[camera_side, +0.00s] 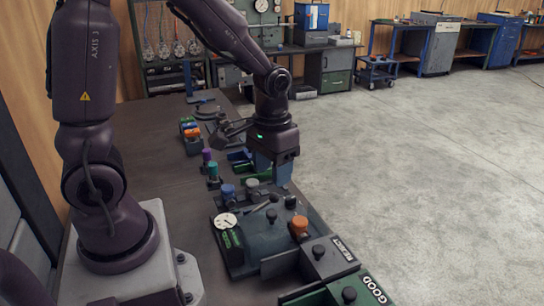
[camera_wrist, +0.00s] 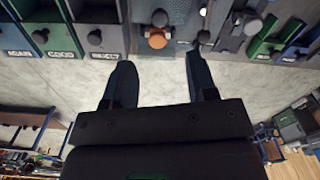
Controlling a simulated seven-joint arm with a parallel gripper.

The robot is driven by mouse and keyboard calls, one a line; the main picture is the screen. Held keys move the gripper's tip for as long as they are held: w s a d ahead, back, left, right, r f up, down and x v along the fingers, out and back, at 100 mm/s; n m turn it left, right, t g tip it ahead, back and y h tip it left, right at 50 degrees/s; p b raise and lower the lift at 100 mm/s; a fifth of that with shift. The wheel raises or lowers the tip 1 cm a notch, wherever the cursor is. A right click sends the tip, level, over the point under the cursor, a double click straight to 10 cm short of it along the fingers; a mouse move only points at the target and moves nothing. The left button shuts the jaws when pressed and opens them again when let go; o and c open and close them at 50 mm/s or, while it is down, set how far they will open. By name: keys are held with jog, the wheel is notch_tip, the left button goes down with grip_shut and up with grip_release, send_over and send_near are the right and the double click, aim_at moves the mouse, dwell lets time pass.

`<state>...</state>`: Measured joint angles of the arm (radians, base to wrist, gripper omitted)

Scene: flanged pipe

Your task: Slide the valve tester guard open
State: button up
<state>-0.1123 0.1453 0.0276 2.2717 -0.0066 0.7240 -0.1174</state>
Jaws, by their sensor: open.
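The valve tester (camera_side: 265,238) is a grey-green block on the bench, with a round white dial (camera_side: 226,221), dark knobs and an orange-topped part (camera_side: 299,225) near its right side. An upright grey plate (camera_side: 280,263) at its front edge may be the guard; I cannot tell for sure. My gripper (camera_side: 282,180) is above and behind the tester, apart from it. In the wrist view my gripper (camera_wrist: 158,62) has its fingers spread with nothing between them. The orange part (camera_wrist: 157,40) shows beyond the fingertips there.
A grey reject bin (camera_side: 330,258) and a green good bin (camera_side: 366,290) stand at the tester's right front. Coloured-topped parts (camera_side: 212,170) and more bins lie farther back along the bench (camera_side: 150,150). The floor (camera_side: 430,160) to the right is clear.

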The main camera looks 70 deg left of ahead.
notch_tip(320, 180, up, 3)
jog(key=shift+f, duration=0.2)
jog(key=s+d+r+m+t, duration=0.3)
jog(key=s+r, duration=0.6)
jog(key=r, duration=0.3)
jog(key=d+t, duration=0.1)
jog(key=t, duration=0.1)
jog(key=shift+t, duration=0.3)
